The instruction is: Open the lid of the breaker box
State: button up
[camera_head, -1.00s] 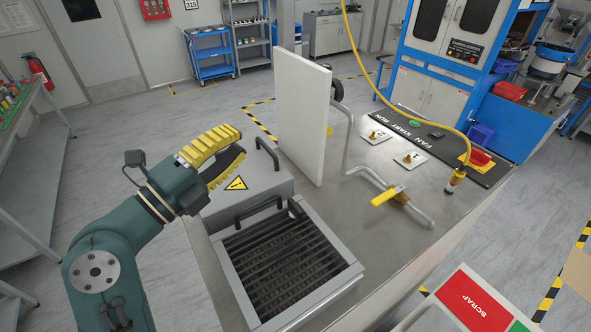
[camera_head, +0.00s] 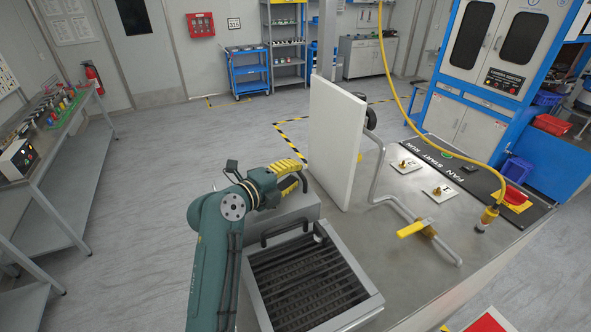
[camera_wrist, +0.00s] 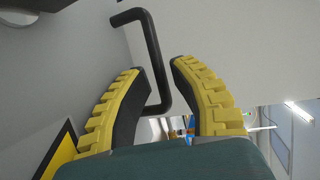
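The grey breaker box (camera_head: 300,207) stands on the metal bench behind the slatted grate, and its lid looks shut. Its black lid handle (camera_wrist: 153,50) shows in the wrist view, with its bar running across the gap between my fingertips. My gripper (camera_wrist: 157,66) is open, with one yellow-backed finger on each side of part of the handle. I cannot tell whether either finger touches it. In the head view my gripper (camera_head: 302,174) is at the box and largely hides the handle. Part of a yellow warning triangle (camera_wrist: 62,150) shows on the grey surface.
A tall white panel (camera_head: 337,140) stands upright just right of the box. The grate (camera_head: 312,283) with its own black handle is in front. A bent pipe with a yellow valve lever (camera_head: 412,229) and a hanging yellow hose (camera_head: 408,100) are to the right.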

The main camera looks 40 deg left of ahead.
jog(key=shift+w+f, duration=0.1)
jog(key=shift+w, duration=0.4)
grip_shut()
jog(key=shift+s, duration=0.1)
